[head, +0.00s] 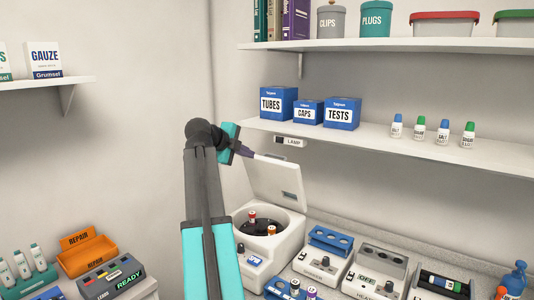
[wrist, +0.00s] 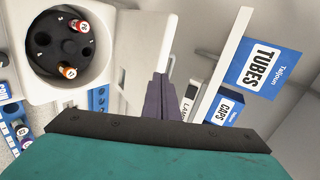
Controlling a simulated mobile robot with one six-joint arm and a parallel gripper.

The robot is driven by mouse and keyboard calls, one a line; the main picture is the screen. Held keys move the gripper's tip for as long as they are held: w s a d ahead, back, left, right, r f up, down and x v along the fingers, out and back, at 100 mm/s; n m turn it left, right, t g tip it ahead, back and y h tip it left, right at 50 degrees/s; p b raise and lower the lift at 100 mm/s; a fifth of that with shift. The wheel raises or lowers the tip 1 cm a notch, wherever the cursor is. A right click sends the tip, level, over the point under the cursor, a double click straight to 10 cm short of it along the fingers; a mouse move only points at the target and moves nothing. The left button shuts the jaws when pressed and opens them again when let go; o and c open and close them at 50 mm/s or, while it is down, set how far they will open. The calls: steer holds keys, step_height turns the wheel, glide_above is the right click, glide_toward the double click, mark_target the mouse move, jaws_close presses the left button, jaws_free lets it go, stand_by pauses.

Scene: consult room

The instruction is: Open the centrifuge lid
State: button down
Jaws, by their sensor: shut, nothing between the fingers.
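The white centrifuge (head: 288,245) stands on the counter with its lid (head: 278,188) raised, tilted back at its rear. Its dark rotor bowl (head: 262,222) is uncovered and holds tubes with red and orange caps; the bowl also shows in the wrist view (wrist: 68,47). My gripper (head: 247,153) is at the upper left edge of the raised lid, its fingers shut and empty. In the wrist view the dark fingers (wrist: 160,92) are close beside the lid (wrist: 147,45). I cannot tell whether they touch it.
Above the lid is a shelf (head: 390,137) with blue boxes (head: 279,104) and several small bottles; a LAMP label (head: 294,142) is under its edge. An orange bin (head: 87,254) is at left.

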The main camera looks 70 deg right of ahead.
mark_target(266, 158)
steer(key=r, duration=0.1)
steer(key=s+r+m, duration=0.1)
steer(key=shift+s+d+r, duration=0.2)
steer(key=shift+s+r, duration=0.1)
steer(key=shift+s+d, duration=0.1)
steer(key=shift+d, duration=0.1)
steer(key=p+x, duration=0.4)
steer(key=x, duration=0.4)
steer(key=shift+s+d, duration=0.2)
steer(key=shift+d, duration=0.2)
steer(key=shift+s+d+f, duration=0.1)
steer(key=shift+d+f, duration=0.3)
steer(key=shift+d, duration=0.05)
